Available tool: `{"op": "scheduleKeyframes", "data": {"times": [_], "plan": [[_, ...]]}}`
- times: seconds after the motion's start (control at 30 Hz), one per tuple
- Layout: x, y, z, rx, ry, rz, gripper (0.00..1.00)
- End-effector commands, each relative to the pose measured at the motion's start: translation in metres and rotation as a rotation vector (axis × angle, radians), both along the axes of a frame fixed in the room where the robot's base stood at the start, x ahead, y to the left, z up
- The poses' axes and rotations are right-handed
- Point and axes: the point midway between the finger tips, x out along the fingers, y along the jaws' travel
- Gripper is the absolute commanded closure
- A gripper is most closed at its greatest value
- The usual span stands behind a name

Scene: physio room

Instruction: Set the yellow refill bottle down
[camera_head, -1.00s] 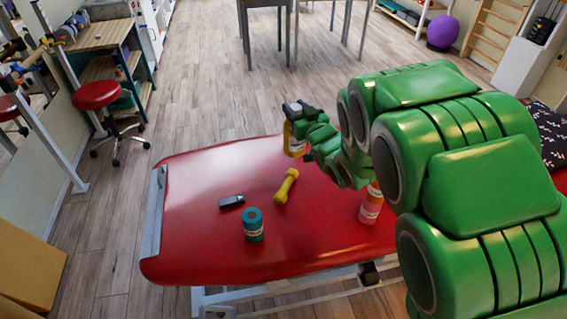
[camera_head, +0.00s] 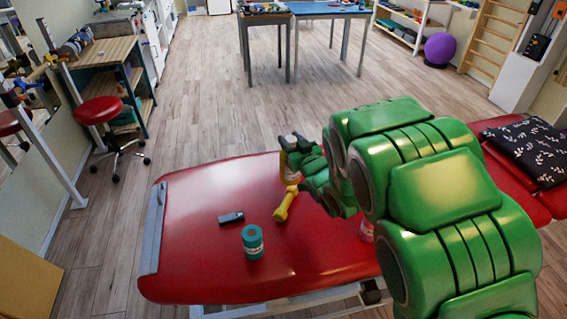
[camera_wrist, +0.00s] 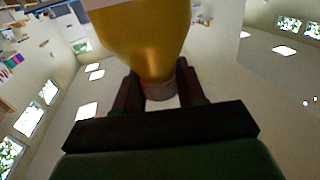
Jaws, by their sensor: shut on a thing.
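The yellow refill bottle (camera_head: 287,166) is held by my gripper (camera_head: 297,147) over the far edge area of the red treatment table (camera_head: 195,200). In the wrist view the bottle's yellow body (camera_wrist: 145,38) fills the upper middle, and my gripper (camera_wrist: 160,92) is shut around its narrow neck. The bottle looks roughly upright in the head view. Its lower end is close behind the yellow dumbbell (camera_head: 286,203); I cannot tell whether it touches the table.
A pink bottle (camera_head: 366,232) is mostly hidden by my arm. The table's left part is clear. A patterned cushion (camera_head: 525,150) lies at right.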

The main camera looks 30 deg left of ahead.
Motion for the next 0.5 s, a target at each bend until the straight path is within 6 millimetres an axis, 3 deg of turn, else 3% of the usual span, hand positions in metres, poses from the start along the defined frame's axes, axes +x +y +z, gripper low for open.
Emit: {"op": "scheduleKeyframes", "data": {"times": [0.5], "plan": [[0.046, 0.042, -0.026, 0.003, -0.002, 0.001, 1.00]]}}
